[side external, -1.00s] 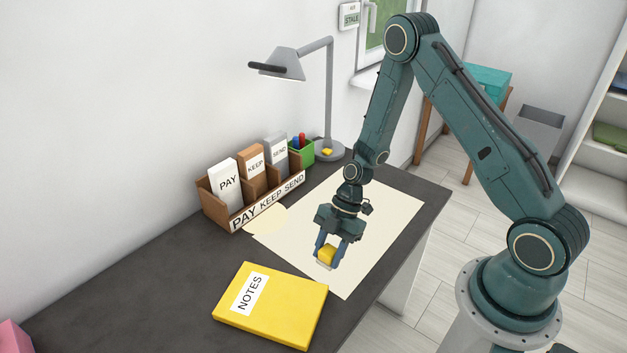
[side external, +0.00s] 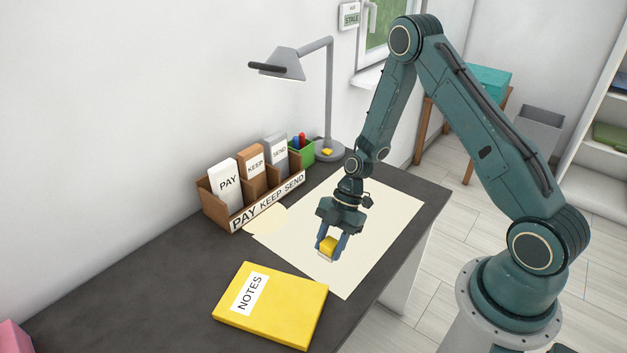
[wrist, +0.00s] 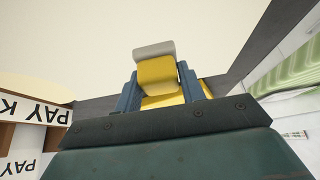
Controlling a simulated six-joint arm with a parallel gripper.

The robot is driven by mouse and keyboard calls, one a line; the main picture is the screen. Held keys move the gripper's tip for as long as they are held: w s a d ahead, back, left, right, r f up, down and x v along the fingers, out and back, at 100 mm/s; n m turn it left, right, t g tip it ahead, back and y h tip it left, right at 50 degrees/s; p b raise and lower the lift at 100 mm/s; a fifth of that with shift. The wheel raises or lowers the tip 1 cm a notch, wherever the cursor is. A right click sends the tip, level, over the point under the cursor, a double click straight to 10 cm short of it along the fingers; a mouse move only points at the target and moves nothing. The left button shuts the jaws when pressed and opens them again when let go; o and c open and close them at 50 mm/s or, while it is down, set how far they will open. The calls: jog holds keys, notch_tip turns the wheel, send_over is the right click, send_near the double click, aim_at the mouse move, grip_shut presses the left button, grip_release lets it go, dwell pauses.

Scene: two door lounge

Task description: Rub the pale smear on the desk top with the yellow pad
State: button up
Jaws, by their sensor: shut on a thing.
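My gripper (side external: 330,246) is shut on the yellow pad (side external: 328,246), which has a pale underside layer. I hold the pad over the large cream sheet on the desk; I cannot tell whether it touches the sheet. In the wrist view the pad (wrist: 157,72) sits between the two blue fingers. The pale smear (side external: 267,219) is a round cream patch on the dark desk top (side external: 150,285), in front of the letter rack and beside the sheet's left corner. The smear also shows at the left edge of the wrist view (wrist: 35,88). My gripper is to its right.
The cream sheet (side external: 385,205) covers the desk's right part. A letter rack (side external: 240,222) marked PAY KEEP SEND stands behind the smear. A grey lamp (side external: 329,110) and green pen cup (side external: 300,152) stand further back. A yellow NOTES book (side external: 285,310) lies in front.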

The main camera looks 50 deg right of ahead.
jog(key=shift+d, duration=2.4)
jog(key=shift+a, duration=5)
notch_tip(320, 180, up, 8)
jog(key=shift+d+r, duration=0.1)
jog(key=shift+d, duration=0.05)
